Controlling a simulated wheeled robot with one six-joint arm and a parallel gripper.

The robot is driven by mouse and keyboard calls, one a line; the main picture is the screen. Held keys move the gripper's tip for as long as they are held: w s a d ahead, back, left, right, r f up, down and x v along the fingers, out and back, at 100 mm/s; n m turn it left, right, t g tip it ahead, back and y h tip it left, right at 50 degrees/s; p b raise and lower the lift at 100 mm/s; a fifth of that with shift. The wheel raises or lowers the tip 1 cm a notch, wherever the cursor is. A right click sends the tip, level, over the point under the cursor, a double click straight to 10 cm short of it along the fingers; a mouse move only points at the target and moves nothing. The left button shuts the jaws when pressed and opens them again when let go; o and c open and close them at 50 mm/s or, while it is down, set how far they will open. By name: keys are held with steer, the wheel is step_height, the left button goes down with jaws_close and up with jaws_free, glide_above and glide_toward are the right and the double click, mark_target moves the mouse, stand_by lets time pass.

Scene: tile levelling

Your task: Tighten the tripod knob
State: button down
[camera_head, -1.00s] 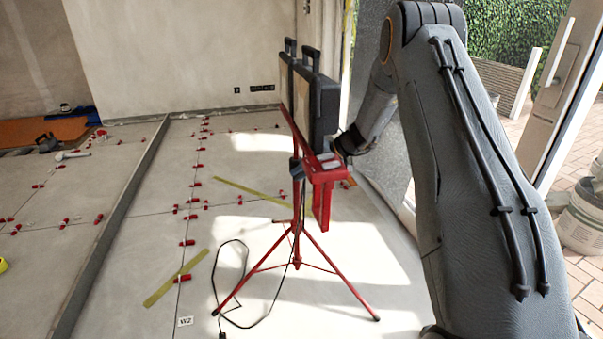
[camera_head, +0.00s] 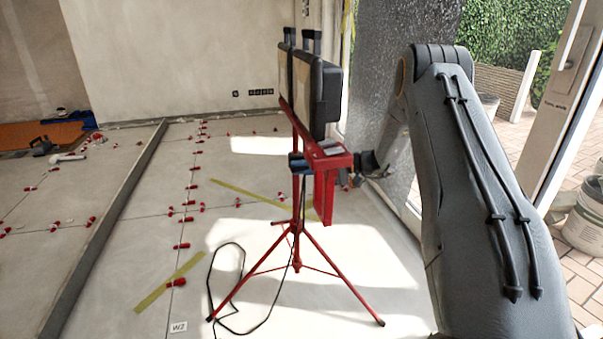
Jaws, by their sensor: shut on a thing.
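A red tripod (camera_head: 297,240) stands upright on the tiled floor with its legs spread. It carries a work light with two dark-framed lamp heads (camera_head: 322,95) on a red crossbar. A red bracket (camera_head: 325,185) hangs at the near end of the bar. My gripper (camera_head: 360,172) comes in from the right at this bracket, below the near lamp. It is shut on the tripod knob at the bracket's right side. The jaws are small and dark here, and the knob is mostly hidden by them. A dark fitting (camera_head: 298,163) sits at the top of the tripod post.
A black cable (camera_head: 243,270) hangs down the post and loops on the floor by the left leg. Red tile clips (camera_head: 182,246) and yellow strips (camera_head: 170,283) lie left. A long grey bar (camera_head: 115,215) crosses the tiles. A glass door frame (camera_head: 560,90) stands right.

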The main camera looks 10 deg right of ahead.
steer(key=shift+f+m+t+y+b, duration=0.15)
steer(key=shift+m+t+y+b, duration=0.2)
steer(key=shift+y+b, duration=0.35)
steer(key=c, duration=1.7)
jaws_free()
steer(key=shift+d, duration=0.1)
steer(key=p+v, duration=0.1)
steer(key=v, duration=0.6)
steer(key=shift+s+d, duration=0.1)
steer(key=shift+d, duration=0.25)
